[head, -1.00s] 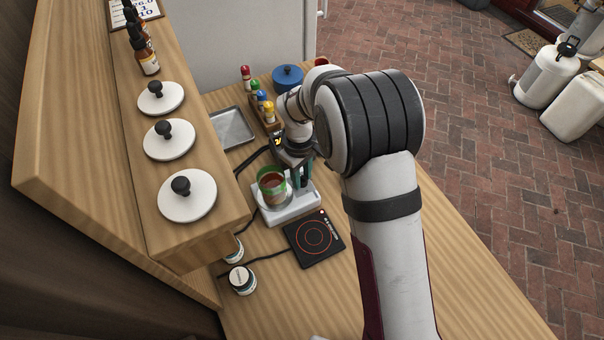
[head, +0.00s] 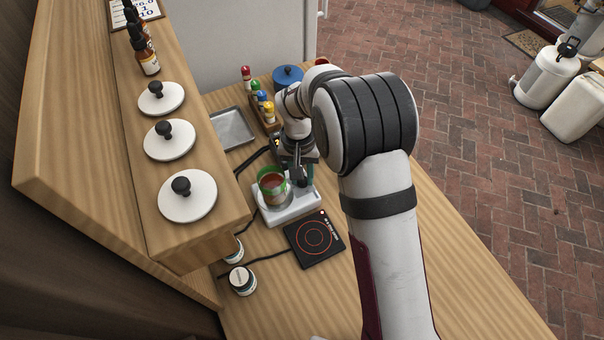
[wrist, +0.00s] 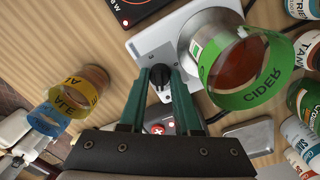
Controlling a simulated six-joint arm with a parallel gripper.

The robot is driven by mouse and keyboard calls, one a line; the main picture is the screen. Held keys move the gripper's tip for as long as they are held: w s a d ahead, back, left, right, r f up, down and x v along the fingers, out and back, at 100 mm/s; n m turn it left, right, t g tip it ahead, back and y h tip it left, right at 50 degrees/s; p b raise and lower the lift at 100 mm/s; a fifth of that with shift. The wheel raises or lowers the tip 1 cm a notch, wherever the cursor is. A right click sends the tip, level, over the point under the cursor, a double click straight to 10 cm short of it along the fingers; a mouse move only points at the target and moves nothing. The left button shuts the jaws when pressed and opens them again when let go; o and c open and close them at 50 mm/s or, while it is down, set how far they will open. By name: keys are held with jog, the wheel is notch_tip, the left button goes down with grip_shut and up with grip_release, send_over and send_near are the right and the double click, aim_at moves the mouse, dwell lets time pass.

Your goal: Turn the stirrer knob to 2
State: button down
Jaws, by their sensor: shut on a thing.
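The white stirrer (head: 292,216) stands on the wooden counter; its plate also shows at the top of the wrist view (wrist: 150,45). The knob's scale and pointer position cannot be read. In the head view my wrist hides the knob.
A black hot plate (head: 314,238) lies in front of the stirrer. A grey tray (head: 233,129) and a rack of colour-capped bottles (head: 265,113) stand behind. In the wrist view a jar with a yellow ALE band (wrist: 78,92) is at left and several labelled containers crowd the right.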

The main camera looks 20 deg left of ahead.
jog(key=m, duration=0.6)
jog(key=shift+m, duration=0.3)
jog(key=m, duration=0.6)
jog(key=shift+m+g, duration=0.3)
jog(key=c, duration=0.6)
grip_release()
jog(key=r, duration=1.6)
jog(key=shift+w+a, duration=0.15)
jog(key=shift+w, duration=0.2)
jog(key=shift+f, duration=0.1)
